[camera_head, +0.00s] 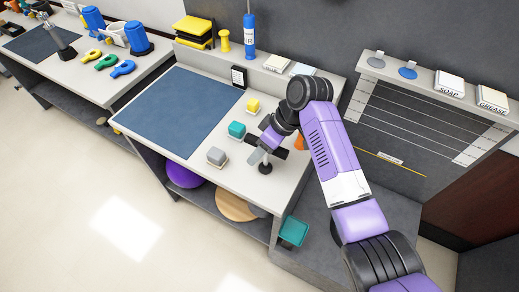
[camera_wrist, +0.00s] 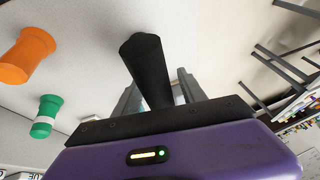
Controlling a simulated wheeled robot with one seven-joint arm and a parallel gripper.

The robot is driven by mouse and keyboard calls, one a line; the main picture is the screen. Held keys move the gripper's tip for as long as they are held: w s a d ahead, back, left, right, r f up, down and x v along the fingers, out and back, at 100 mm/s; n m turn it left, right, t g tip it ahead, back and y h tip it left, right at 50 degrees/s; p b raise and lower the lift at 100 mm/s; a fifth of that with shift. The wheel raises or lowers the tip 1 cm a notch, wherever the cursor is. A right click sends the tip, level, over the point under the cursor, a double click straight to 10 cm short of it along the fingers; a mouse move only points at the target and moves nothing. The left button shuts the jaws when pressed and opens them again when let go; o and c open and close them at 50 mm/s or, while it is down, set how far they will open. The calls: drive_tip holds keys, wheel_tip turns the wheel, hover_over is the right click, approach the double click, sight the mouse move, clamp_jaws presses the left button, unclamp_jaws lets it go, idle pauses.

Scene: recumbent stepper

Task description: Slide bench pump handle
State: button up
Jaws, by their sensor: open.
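A black cylindrical handle (camera_wrist: 146,65) with a rounded end fills the middle of the wrist view. It stands between the two grey fingers of my gripper (camera_wrist: 160,92), which is open around it; I cannot tell whether either finger touches it. In the head view my gripper (camera_head: 265,158) is low over the bench's front right part, and a black rounded piece (camera_head: 265,169) shows just below it. My arm and hand hide part of that spot, including how the handle is mounted.
The bench (camera_head: 205,176) carries a blue mat (camera_head: 183,110) and grey, teal and yellow blocks (camera_head: 235,130) left of my gripper. An orange peg (camera_wrist: 27,56) and a green-and-white peg (camera_wrist: 45,117) stand nearby. A blue AIR cylinder (camera_head: 249,36) stands at the back.

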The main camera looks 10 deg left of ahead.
drive_tip(key=shift+c, duration=0.4)
clamp_jaws()
idle(0.9)
